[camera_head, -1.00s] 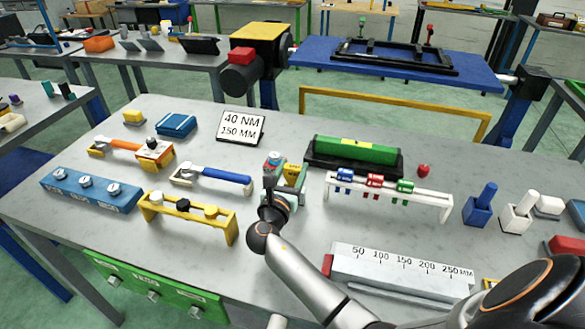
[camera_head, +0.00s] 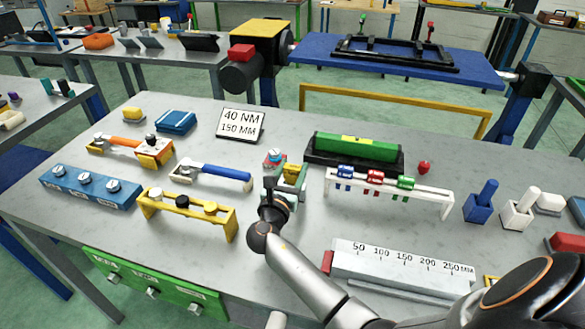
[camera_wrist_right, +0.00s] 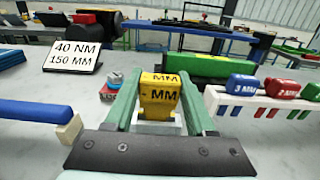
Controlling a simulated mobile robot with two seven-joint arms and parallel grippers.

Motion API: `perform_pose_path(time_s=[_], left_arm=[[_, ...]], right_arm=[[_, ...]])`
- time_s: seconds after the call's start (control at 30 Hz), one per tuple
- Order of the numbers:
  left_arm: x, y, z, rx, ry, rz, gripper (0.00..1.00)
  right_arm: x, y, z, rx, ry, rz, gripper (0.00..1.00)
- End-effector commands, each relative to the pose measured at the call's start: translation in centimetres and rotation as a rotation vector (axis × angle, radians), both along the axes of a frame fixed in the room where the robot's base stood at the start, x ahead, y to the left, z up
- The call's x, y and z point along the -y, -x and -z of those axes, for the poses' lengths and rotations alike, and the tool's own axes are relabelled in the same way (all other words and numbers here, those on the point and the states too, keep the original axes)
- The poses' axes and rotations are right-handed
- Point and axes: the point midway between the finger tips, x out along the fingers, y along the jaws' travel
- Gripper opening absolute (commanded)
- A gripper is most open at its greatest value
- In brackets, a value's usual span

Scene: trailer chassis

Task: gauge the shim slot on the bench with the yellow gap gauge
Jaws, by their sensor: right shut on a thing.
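The yellow gap gauge (camera_wrist_right: 158,92), a block with black MM lettering, stands upright between the two green fingers of my right gripper (camera_wrist_right: 160,105) in the right wrist view. The gripper is shut on it. In the head view the gauge (camera_head: 292,170) shows just beyond my right gripper (camera_head: 287,184), over the middle of the bench. A pale grey block (camera_wrist_right: 158,127) shows directly below the gauge; I cannot tell whether it is the shim slot or whether the gauge touches it. My left gripper is not in view.
A white rack (camera_head: 412,199) with blue, red and green gauges stands to the right. A green block in a black tray (camera_head: 356,152) lies behind it. A blue-handled tool (camera_head: 213,174) and a yellow stand (camera_head: 187,213) are left. A red-and-blue knob (camera_head: 273,157) stands close behind the gripper.

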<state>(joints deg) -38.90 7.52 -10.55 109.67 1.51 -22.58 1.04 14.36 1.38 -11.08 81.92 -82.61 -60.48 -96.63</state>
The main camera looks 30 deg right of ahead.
Motion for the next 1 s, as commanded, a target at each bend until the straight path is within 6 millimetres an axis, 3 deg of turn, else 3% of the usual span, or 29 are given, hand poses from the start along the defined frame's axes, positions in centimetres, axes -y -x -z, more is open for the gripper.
perform_pose_path(time_s=[1.0], left_arm=[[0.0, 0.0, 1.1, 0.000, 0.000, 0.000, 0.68]], right_arm=[[0.0, 0.0, 2.0, -0.002, 0.001, 0.000, 0.00]])
